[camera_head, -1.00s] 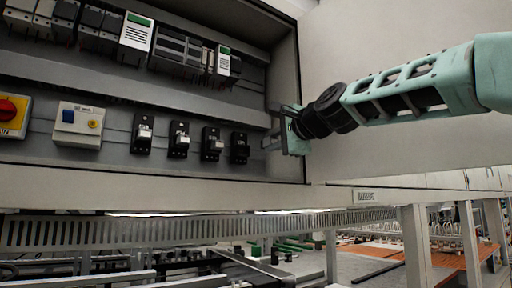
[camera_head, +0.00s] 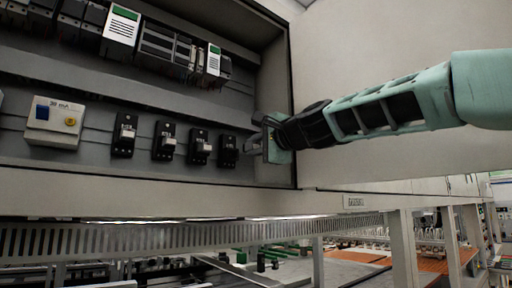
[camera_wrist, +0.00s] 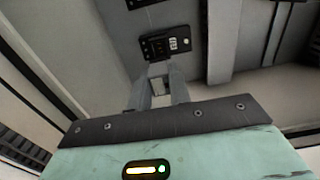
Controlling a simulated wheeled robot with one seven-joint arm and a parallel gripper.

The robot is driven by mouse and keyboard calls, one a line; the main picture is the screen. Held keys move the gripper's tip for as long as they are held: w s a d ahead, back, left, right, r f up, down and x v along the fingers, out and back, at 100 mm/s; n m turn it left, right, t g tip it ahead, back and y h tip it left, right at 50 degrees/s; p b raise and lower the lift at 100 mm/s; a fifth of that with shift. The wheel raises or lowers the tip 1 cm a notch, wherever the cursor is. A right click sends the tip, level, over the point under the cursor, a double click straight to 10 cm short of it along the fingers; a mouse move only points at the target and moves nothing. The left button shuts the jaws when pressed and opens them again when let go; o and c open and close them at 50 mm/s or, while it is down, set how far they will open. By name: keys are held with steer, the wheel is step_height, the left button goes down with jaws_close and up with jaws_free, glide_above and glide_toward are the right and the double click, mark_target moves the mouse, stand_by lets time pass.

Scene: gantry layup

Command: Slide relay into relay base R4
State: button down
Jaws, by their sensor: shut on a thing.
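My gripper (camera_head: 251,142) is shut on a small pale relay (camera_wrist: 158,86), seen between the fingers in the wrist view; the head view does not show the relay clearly. Relay base R4 (camera_head: 227,152) is the black socket at the right end of the lower row, with no relay seen in it. It appears to be the socket in the wrist view (camera_wrist: 166,43), beyond the fingertips. My gripper is just right of it in the head view.
Three other black bases, such as the nearest one (camera_head: 200,147), hold pale relays to the left. A white device (camera_head: 54,122) with blue and yellow buttons is farther left. Modules (camera_head: 168,45) fill the upper rail. The cabinet's right wall (camera_head: 277,85) is close to my gripper.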

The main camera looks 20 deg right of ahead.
steer(key=shift+x, duration=2.9)
steer(key=shift+p+x, duration=0.35)
steer(key=shift+x, duration=0.75)
steer(key=c, duration=1.2)
jaws_free()
steer(key=b+v, duration=0.4)
steer(key=v, duration=1.3)
steer(key=shift+s+b, duration=0.2)
steer(key=shift+b, duration=0.15)
steer(key=shift+d, duration=0.1)
